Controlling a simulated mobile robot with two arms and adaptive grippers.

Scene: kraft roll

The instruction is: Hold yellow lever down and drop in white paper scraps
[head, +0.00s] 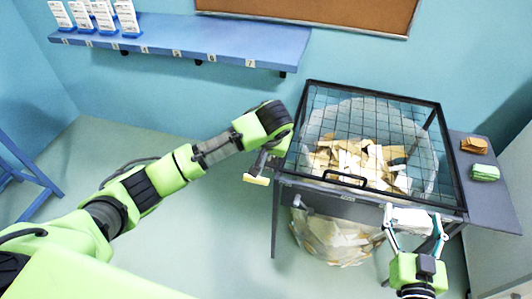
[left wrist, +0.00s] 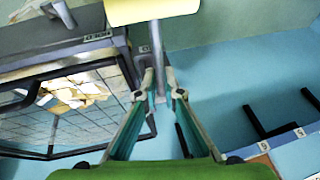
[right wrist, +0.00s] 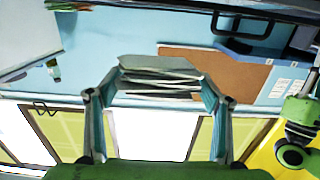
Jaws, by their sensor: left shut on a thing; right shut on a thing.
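The yellow lever (head: 256,180) sticks out at the left side of the grey bin frame. In the left wrist view its yellow end (left wrist: 150,10) is at the top, on a grey rod. My left gripper (head: 268,160) is at the lever, and its fingers (left wrist: 160,92) are shut on the rod below the yellow end. My right gripper (head: 412,222) is shut on a white paper bundle (head: 410,219), held at the bin's front right. The layered bundle (right wrist: 160,75) spans between the fingers in the right wrist view.
A black-framed mesh lid (head: 372,92) with a front handle (head: 345,179) covers the bin. Brown and white scraps (head: 360,163) lie under it in a clear bag (head: 335,240). Brown (head: 474,145) and green bundles (head: 485,173) sit on the right side shelf (head: 495,203). A blue wall shelf (head: 190,36) holds cards.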

